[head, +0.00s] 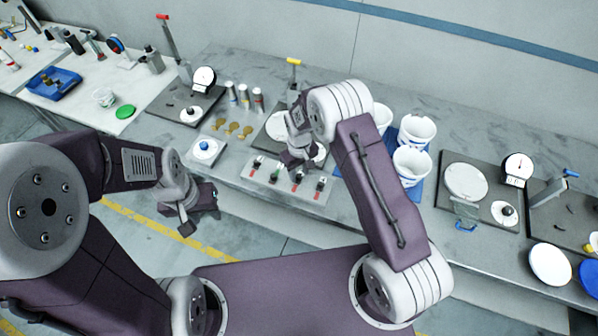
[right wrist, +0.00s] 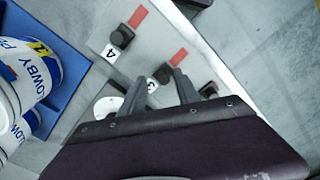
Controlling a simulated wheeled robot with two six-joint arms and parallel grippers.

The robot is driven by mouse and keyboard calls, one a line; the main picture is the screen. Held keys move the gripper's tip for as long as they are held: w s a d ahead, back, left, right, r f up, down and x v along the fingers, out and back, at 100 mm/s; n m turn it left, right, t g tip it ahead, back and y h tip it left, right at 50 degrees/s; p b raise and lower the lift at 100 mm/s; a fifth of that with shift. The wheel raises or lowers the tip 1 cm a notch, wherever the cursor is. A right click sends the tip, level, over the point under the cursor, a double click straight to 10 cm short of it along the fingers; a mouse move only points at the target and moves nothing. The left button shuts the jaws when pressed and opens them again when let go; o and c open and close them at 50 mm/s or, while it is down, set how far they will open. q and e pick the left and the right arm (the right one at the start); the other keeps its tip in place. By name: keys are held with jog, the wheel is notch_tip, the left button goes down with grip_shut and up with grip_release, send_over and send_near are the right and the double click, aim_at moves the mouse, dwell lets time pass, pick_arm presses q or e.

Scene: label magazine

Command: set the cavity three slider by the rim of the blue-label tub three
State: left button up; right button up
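The slider plate (head: 262,184) lies on the bench with several black-knobbed sliders in a row, with red strips on some. In the right wrist view the slider marked 3 (right wrist: 162,73) is just beyond my right fingertips and partly hidden by them. The slider marked 4 (right wrist: 122,37) is further up. My right gripper (right wrist: 158,82) is open, with a gap between its fingers; in the head view it is above the plate's far edge (head: 297,165). My left gripper (head: 192,222) hangs before the bench.
The tubs stand on a blue mat (head: 417,188). Dial gauges (head: 204,78) and round white plates (head: 465,182) are on both sides. The bench's front edge beside the plate is clear.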

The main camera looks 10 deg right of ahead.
aim_at(301, 177)
notch_tip(301, 177, up, 9)
jog(key=b, duration=0.2)
dwell(0.4)
jog(key=s+d+r+m+t+b, duration=0.1)
jog(key=s+d+r+m+b, duration=0.1)
jog(key=s+d+r+b, duration=0.25)
jog(key=s+d+f+m+b, duration=0.1)
jog(key=s+d+f, duration=0.1)
jog(key=s, duration=0.5)
jog(key=s+d+f+m, duration=0.2)
jog(key=s+d+f, duration=0.1)
jog(key=s, duration=0.4)
jog(key=shift+s+d+f+b, duration=0.15)
jog(key=shift+f+b, duration=0.25)
